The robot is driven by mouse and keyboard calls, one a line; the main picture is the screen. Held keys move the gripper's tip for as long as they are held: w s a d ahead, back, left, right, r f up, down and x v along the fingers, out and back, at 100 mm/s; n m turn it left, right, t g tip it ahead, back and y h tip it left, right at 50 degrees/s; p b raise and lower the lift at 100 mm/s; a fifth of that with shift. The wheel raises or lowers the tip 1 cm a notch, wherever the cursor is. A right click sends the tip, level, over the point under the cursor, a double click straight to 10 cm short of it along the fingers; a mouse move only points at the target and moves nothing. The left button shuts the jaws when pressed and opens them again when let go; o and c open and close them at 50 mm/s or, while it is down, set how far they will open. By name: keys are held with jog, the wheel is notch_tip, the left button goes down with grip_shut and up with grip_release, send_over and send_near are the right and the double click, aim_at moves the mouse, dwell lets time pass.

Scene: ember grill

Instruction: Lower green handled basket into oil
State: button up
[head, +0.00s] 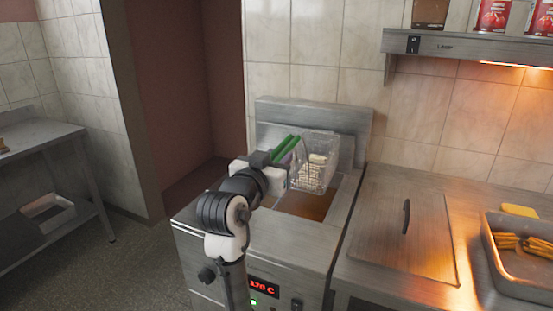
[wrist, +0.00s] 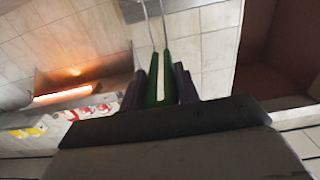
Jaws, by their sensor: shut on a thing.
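The wire basket (head: 316,172) with pale food in it hangs above the fryer's oil well. Its green handle (head: 286,148) is in my gripper (head: 280,163), which is shut on it. In the wrist view the green handle (wrist: 151,88) sits between the two dark fingers of my gripper (wrist: 160,85), with two thin wires running up from it. The basket's mesh is mostly out of the wrist view. The brown oil (head: 306,204) shows below the basket, partly hidden by the basket and my arm. The fryer (head: 300,238) has a lit red display reading about 170 C.
A flat lid with a black handle (head: 406,216) lies on the counter right of the fryer. A metal tray (head: 503,262) of fried sticks stands at the far right. A shelf with a lamp (head: 460,46) hangs above. A steel table (head: 50,135) stands at left.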

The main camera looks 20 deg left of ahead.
jog(key=shift+r+p, duration=2)
jog(key=shift+r, duration=0.5)
grip_shut()
jog(key=shift+f, duration=0.1)
jog(key=shift+s+a, duration=0.1)
jog(key=shift+s, duration=2.35)
